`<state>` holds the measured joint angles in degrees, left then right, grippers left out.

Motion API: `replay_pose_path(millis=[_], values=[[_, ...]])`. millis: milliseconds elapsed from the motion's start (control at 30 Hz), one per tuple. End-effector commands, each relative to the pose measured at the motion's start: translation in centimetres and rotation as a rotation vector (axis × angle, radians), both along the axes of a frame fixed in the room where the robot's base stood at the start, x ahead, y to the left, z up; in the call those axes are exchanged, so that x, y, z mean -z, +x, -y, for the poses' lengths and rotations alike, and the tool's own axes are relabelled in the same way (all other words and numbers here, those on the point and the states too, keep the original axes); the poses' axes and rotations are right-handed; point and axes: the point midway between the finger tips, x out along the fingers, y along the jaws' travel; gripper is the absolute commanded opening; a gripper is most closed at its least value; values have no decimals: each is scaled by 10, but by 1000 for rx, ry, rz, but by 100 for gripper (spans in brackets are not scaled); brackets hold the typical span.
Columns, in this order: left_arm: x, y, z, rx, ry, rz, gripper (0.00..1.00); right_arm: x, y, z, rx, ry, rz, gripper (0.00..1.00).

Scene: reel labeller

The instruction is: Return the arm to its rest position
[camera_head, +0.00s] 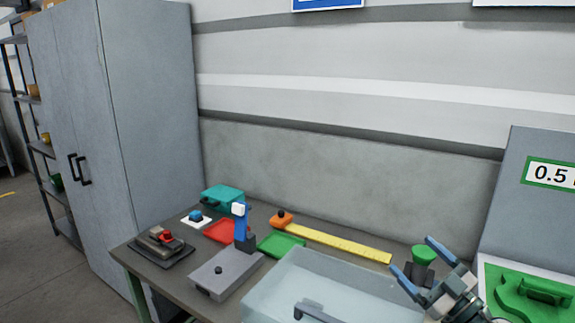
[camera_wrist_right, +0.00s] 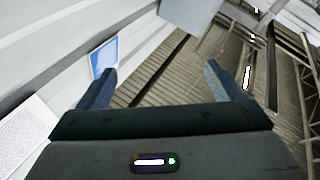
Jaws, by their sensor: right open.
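My right gripper (camera_head: 422,268) is at the lower right of the head view, raised over the right end of the bench. Its two blue fingers are spread apart with nothing between them. In the right wrist view the gripper (camera_wrist_right: 160,88) is also open and empty, and that camera faces the wall and the ceiling. A green-topped dark piece (camera_head: 424,254) shows just behind the fingers in the head view; I cannot tell how far apart they are. My left gripper is not in view.
The bench (camera_head: 150,255) holds a clear bin (camera_head: 275,300), a grey box (camera_head: 225,272), a blue-handled device (camera_head: 240,225), red (camera_head: 220,230) and green (camera_head: 281,244) trays, and a yellow ruler (camera_head: 340,243). A grey panel with a green fixture (camera_head: 530,292) stands right of the gripper. A cabinet (camera_head: 150,130) stands left.

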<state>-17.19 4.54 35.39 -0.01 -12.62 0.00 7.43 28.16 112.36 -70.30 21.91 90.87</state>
Motion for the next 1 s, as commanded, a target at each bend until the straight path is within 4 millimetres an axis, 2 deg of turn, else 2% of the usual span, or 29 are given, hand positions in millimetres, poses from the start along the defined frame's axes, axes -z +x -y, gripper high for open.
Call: replay_pose_path(millis=[133,233,367,467,600,700,800,1000], values=[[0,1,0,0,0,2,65,14,-23,24,259,167,13,89],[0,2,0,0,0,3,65,38,-39,45,454,237,-60,89],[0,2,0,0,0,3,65,88,-68,68,688,272,-253,89],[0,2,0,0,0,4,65,136,-100,76,830,250,-466,89],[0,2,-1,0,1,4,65,202,-158,70,932,152,-814,89],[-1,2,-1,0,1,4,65,235,-198,57,934,67,-1025,89],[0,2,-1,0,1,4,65,258,-233,43,902,-11,-1194,89],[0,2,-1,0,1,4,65,283,-293,16,791,-150,-1451,89]])
